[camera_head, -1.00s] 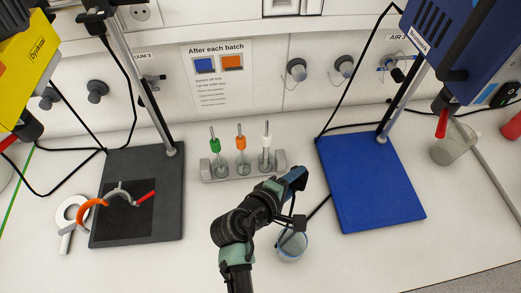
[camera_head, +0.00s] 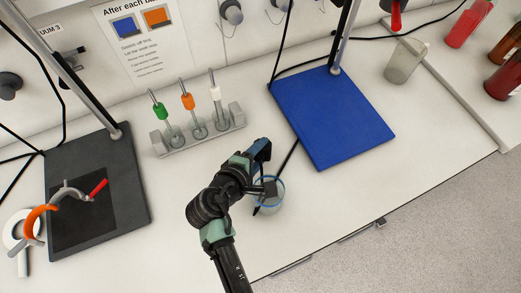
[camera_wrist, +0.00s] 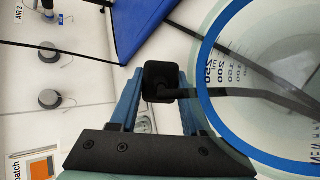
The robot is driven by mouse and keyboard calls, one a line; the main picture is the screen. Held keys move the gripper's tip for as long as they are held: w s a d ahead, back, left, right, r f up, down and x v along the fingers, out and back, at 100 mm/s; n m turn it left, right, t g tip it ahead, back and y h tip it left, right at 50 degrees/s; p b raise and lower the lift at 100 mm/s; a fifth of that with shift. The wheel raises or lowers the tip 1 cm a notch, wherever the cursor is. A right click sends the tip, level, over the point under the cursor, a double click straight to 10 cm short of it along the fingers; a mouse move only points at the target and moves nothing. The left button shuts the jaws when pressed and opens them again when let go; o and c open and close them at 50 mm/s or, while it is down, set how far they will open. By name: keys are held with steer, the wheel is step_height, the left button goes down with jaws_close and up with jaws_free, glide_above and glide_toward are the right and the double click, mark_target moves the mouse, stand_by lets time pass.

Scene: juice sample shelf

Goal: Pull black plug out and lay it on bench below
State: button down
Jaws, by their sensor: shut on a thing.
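The black plug (camera_wrist: 160,82) is a small dark block with a black cord, seen in the wrist view at the tips of my gripper's blue fingers. My gripper (camera_wrist: 158,95) is shut on it. The cord runs right from the plug, across the view of a clear blue-rimmed beaker. In the head view my gripper (camera_head: 264,160) is over the white bench (camera_head: 345,215), left of the blue board. I cannot clearly tell the plug from the dark gripper parts there. Whether the plug touches anything below is hidden.
The blue-rimmed beaker (camera_head: 270,204) stands close in front of my gripper. A rack (camera_head: 225,122) with green, orange and white tools is behind left. The blue board (camera_head: 332,115) is behind right. Bare bench lies right of the beaker, up to its front edge.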

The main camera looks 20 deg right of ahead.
steer(key=shift+f, duration=0.15)
steer(key=shift+c, duration=1.4)
jaws_free()
steer(key=v, duration=1.3)
steer(key=shift+b, duration=0.4)
